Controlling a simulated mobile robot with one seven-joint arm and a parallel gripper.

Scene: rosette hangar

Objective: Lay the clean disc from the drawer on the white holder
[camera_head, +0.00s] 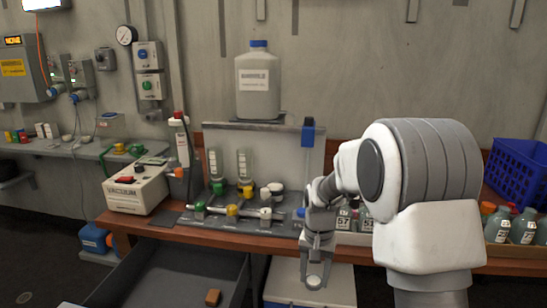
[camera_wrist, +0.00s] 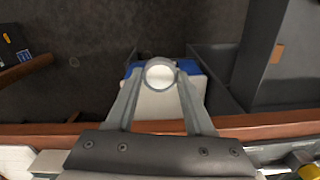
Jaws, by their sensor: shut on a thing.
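My gripper (camera_head: 315,270) hangs at the table's front edge and points down. In the wrist view its two fingers (camera_wrist: 160,75) are closed on a small round white disc (camera_wrist: 160,72) with a grey rim. The disc (camera_head: 314,282) also shows at the fingertips in the head view, above a white box (camera_head: 340,290). The open grey drawer (camera_head: 150,275) is to the left, with a small brown block (camera_head: 212,297) inside. I cannot tell for certain which white thing is the holder.
Labelled bottles (camera_head: 522,226) and a blue crate (camera_head: 517,170) stand at right. A blue-and-white box (camera_wrist: 160,103) lies below the fingers.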

